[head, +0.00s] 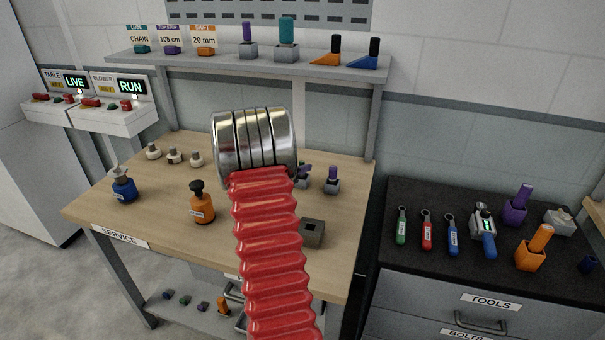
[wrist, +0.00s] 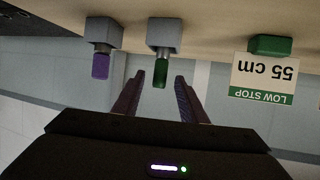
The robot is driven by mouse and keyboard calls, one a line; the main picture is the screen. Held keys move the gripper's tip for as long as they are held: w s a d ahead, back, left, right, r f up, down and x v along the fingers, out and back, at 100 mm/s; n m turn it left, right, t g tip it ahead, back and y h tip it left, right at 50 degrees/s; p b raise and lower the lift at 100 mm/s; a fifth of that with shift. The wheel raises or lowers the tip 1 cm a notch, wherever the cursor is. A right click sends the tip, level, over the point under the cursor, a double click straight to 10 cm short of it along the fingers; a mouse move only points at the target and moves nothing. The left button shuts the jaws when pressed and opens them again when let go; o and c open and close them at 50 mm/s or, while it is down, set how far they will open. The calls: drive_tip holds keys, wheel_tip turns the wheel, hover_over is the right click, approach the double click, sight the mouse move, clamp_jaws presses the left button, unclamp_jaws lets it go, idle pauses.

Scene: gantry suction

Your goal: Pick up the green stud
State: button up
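In the wrist view, which is upside down, the green stud (wrist: 161,74) stands in a grey block (wrist: 164,35). My gripper (wrist: 159,80) is open and empty, with one dark finger on each side of the green stud in the picture. No contact shows, and I cannot tell whether the stud is fully between the fingers in depth. A purple stud (wrist: 100,65) in its own grey block is just to the left. In the head view a large metal cylinder and red bellows cover the middle of the bench, and I cannot make out the green stud or the gripper there.
A green sign holder (wrist: 270,46) reading 55 cm stands right of the green stud. The wooden bench (head: 120,190) also holds a blue piece (head: 123,188), an orange piece (head: 202,205) and a purple stud (head: 332,176). A shelf (head: 200,62) runs behind.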

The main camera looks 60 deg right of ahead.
drive_tip(key=shift+s+d+f, duration=0.1)
drive_tip(key=shift+d+f, duration=0.1)
drive_tip(key=shift+d, duration=0.3)
drive_tip(key=shift+d, duration=0.1)
drive_tip(key=shift+x, duration=2.5)
drive_tip(key=shift+f, duration=0.1)
drive_tip(key=shift+c, duration=0.2)
clamp_jaws()
